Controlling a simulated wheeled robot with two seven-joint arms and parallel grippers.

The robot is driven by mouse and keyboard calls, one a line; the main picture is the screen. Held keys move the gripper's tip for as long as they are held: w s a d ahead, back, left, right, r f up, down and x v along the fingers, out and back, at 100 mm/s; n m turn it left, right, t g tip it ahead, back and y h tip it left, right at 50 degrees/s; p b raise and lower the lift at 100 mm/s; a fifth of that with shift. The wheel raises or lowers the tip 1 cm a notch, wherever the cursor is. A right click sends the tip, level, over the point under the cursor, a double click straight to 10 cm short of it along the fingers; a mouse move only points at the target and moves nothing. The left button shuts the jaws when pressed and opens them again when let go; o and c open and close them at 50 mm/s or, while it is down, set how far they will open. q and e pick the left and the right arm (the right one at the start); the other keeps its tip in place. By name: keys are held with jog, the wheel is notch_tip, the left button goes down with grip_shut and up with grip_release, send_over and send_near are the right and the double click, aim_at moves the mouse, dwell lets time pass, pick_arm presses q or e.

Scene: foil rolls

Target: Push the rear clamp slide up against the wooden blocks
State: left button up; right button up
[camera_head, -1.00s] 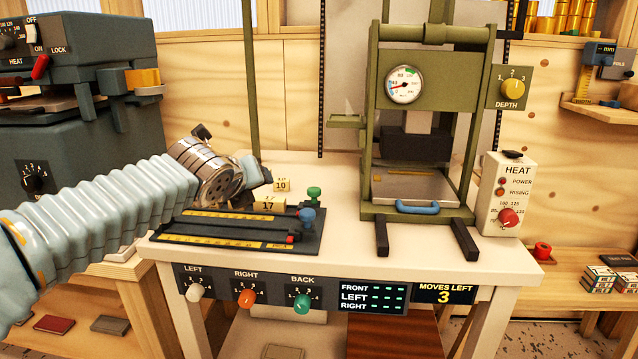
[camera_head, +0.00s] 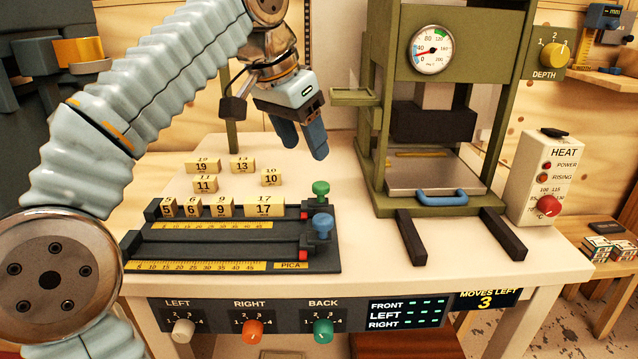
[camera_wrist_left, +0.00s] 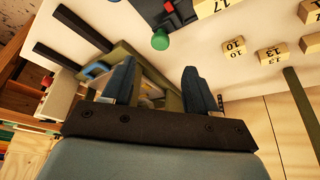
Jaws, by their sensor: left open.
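The rear clamp slide, with its green knob (camera_head: 320,188) and red face (camera_head: 303,215), sits at the right end of the rear rail of the black composing fixture (camera_head: 240,238). Wooden blocks 5, 6, 9 and 17 (camera_head: 263,207) stand in that rail, left of the slide. A small gap shows between block 17 and the red face. My left gripper (camera_head: 304,146) is open and empty, above and behind the green knob, not touching it. In the left wrist view the green knob (camera_wrist_left: 160,41) appears beyond the open fingers (camera_wrist_left: 157,82). My right gripper is out of view.
Loose blocks 19 (camera_head: 201,167), 13, 11 and 10 (camera_head: 271,178) lie behind the fixture. The green press (camera_head: 395,175) stands to the right. Table space between the fixture and press is clear.

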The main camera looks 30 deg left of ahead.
aim_at(320, 184)
pick_arm(q)
jog(key=b+x, duration=0.2)
jog(key=x, duration=0.7)
jog(key=shift+w+f, duration=0.1)
jog(key=shift+c, duration=0.2)
grip_shut()
